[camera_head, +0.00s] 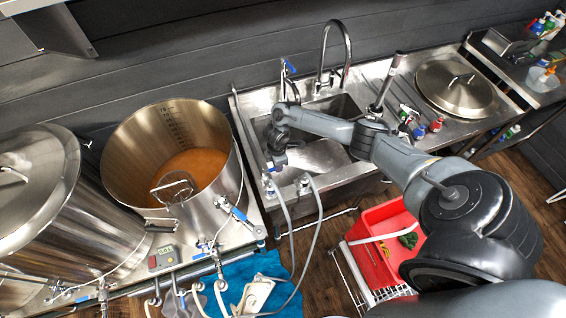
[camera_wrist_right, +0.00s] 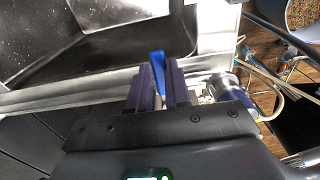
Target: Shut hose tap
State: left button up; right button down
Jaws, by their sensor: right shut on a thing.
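My right gripper (camera_head: 275,160) reaches over the front left rim of the steel sink (camera_head: 327,160), pointing down at a hose tap (camera_head: 268,184). In the right wrist view my right gripper (camera_wrist_right: 161,82) is shut on a blue tap lever (camera_wrist_right: 158,66), which stands up between the dark fingers. The tap's body is hidden there by the gripper. A second hose tap (camera_head: 303,184) stands to the right on the sink's front edge. Grey hoses (camera_head: 287,222) hang down from the taps. My left gripper is out of view.
An open steel kettle (camera_head: 170,150) with brown wort stands left of the sink, beside a lidded kettle (camera_head: 70,215). A tall faucet (camera_head: 332,55) rises behind the sink. A round lid (camera_head: 456,88) and small bottles (camera_head: 420,130) lie right. A red crate (camera_head: 385,245) stands on the floor.

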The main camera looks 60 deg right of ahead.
dwell(0.3)
jog(key=c, duration=1.1)
grip_release()
jog(key=shift+o, duration=0.2)
notch_tip(320, 180, up, 11)
jog(key=p, duration=0.1)
jog(key=shift+p, duration=0.35)
jog(key=shift+f, duration=0.1)
